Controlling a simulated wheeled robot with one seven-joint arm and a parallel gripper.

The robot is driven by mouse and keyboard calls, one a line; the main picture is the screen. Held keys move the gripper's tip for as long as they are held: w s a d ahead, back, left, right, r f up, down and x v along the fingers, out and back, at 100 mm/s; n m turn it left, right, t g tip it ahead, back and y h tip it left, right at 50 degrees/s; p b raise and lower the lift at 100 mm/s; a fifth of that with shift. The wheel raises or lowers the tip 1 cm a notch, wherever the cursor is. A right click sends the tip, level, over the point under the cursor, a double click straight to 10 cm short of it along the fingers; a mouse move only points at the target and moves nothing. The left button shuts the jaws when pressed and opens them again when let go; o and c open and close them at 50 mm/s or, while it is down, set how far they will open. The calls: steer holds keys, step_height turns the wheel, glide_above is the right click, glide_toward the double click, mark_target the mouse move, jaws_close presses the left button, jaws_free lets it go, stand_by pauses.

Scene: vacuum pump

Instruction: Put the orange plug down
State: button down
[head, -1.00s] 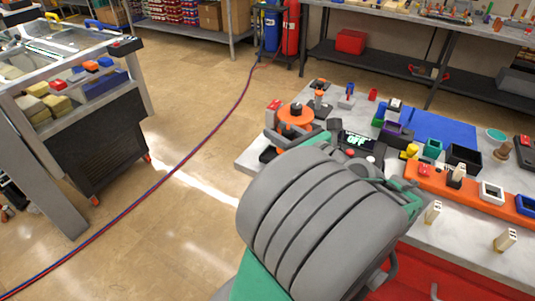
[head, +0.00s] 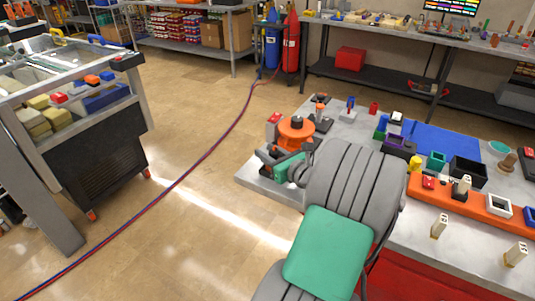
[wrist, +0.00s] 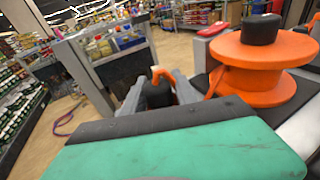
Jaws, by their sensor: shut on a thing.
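My gripper (wrist: 157,98) is shut on a dark piece with a curved orange top, which I take to be the orange plug (wrist: 160,74). In the wrist view the piece stands between the two grey fingers, and its lower end is hidden. In the head view my gripper (head: 270,158) is at the left end of the workbench (head: 258,186), beside an orange disc-shaped unit with a black knob (head: 297,130). That unit fills the right of the wrist view (wrist: 262,72), apart from the held piece. Whether the plug touches the bench cannot be told.
The orange tray (head: 480,206), a blue mat (head: 445,139) and several small bins and parts occupy the bench to the right. A grey cart (head: 95,150) stands at left. A red and blue hose crosses the floor (head: 190,172).

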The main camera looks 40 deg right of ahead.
steer(key=c, duration=1)
jaws_free()
steer(key=shift+f, duration=0.1)
steer(key=shift+o, duration=0.2)
steer(key=shift+s+r, duration=0.2)
steer(key=s, duration=0.3)
steer(key=s+r, duration=0.1)
steer(key=s, duration=0.7)
steer(key=shift+s+a+r, duration=0.25)
steer(key=shift+a+r, duration=0.05)
steer(key=shift+r, duration=0.05)
